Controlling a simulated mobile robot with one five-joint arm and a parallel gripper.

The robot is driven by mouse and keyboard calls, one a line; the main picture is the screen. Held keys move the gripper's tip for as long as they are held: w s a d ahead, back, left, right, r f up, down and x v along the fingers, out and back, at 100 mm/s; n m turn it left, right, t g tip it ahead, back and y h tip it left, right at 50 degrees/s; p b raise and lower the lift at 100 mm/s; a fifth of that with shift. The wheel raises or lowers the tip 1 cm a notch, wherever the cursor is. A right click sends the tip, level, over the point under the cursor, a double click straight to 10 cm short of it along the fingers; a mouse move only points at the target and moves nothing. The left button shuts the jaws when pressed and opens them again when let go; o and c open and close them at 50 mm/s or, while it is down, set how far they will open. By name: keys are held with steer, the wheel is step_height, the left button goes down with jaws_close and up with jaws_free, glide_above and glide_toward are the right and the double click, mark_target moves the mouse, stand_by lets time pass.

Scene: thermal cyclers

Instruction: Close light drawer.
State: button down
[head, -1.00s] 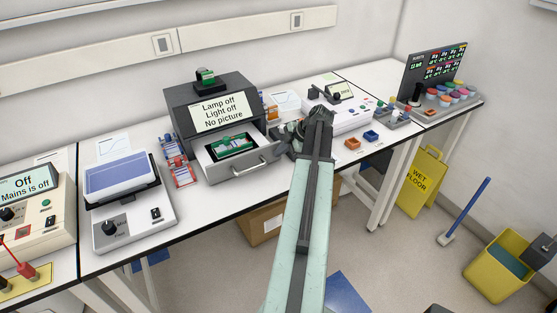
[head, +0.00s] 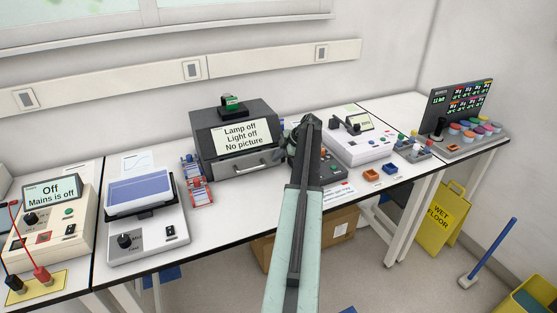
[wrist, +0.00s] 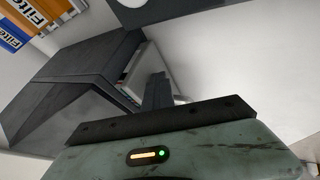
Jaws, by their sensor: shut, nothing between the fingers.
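The light drawer (head: 225,170) is the lower front of a dark grey box (head: 235,115) whose screen (head: 240,136) reads "Lamp off, Light off, No picture". Its front, with a bar handle, looks flush with the box, and its inside is hidden. My gripper (head: 311,121) is shut and empty, to the right of the box in the head view. In the wrist view the gripper's dark fingers (wrist: 157,90) are close to the dark box (wrist: 65,85); I cannot tell whether they touch it.
A blue-topped device (head: 140,192) and a mains unit (head: 50,215) stand to the left. A white device (head: 360,146) and small orange and blue trays (head: 371,175) lie to the right. A yellow wet-floor sign (head: 440,215) stands on the floor.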

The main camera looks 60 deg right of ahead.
steer(key=shift+w+d+r, duration=0.1)
steer(key=shift+d+r, duration=0.05)
steer(key=shift+d, duration=0.2)
steer(key=shift+s+a, duration=0.4)
steer(key=shift+a, duration=0.1)
steer(key=shift+s+a, duration=1.25)
steer(key=p+v, duration=0.8)
steer(key=v, duration=0.2)
steer(key=shift+d, duration=0.2)
steer(key=shift+s, duration=0.1)
